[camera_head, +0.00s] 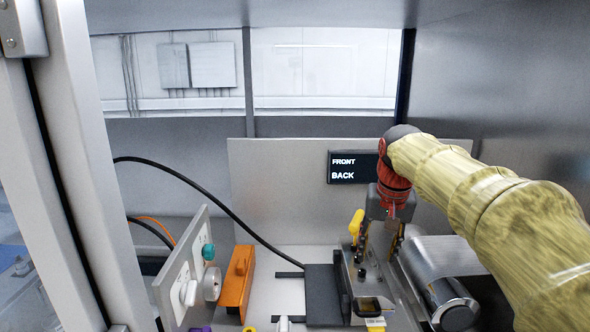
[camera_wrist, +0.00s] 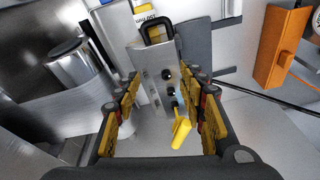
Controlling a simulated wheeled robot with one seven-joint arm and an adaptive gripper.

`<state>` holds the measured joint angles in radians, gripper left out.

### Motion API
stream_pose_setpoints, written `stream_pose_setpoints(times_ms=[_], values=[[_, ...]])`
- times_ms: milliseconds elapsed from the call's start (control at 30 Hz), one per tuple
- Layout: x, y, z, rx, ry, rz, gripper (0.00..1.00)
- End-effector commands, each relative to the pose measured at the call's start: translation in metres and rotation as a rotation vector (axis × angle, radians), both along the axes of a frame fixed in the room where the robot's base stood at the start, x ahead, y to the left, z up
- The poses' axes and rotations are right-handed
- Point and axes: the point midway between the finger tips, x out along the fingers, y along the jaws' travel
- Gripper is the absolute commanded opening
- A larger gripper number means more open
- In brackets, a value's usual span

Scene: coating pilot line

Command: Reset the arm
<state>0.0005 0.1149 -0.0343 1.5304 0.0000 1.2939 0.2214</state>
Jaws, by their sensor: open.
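My arm (camera_head: 490,205), in a yellowish cover, reaches in from the right in the head view. My gripper (camera_head: 382,238) points down over the metal unit in the middle of the bench, and its fingertips are hard to make out there. In the wrist view my gripper (camera_wrist: 166,80) is open, with its yellow-padded fingers apart and nothing held. Beyond and between the fingers is a metal block (camera_wrist: 152,68) with black knobs and a yellow lever (camera_wrist: 181,131). The lever also shows in the head view (camera_head: 356,223). I cannot tell the exact gap to the block.
A metal roller (camera_head: 445,290) lies close to the right, below my arm. An orange block (camera_head: 238,280) and a panel with knobs (camera_head: 185,275) stand to the left. A black cable (camera_head: 215,200) crosses behind. A FRONT/BACK sign (camera_head: 345,168) is on the back panel.

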Motion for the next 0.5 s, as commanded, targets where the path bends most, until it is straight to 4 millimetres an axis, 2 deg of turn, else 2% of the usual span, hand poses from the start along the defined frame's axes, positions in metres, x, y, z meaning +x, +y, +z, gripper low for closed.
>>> stream_pose_setpoints(times_ms=[33,267,500], values=[[-0.019,0.000,-0.017,-0.003,-0.015,0.012,0.41],[-0.098,0.000,-0.069,-0.018,-0.080,0.064,0.41],[-0.180,0.000,-0.144,-0.038,-0.146,0.119,0.41]])
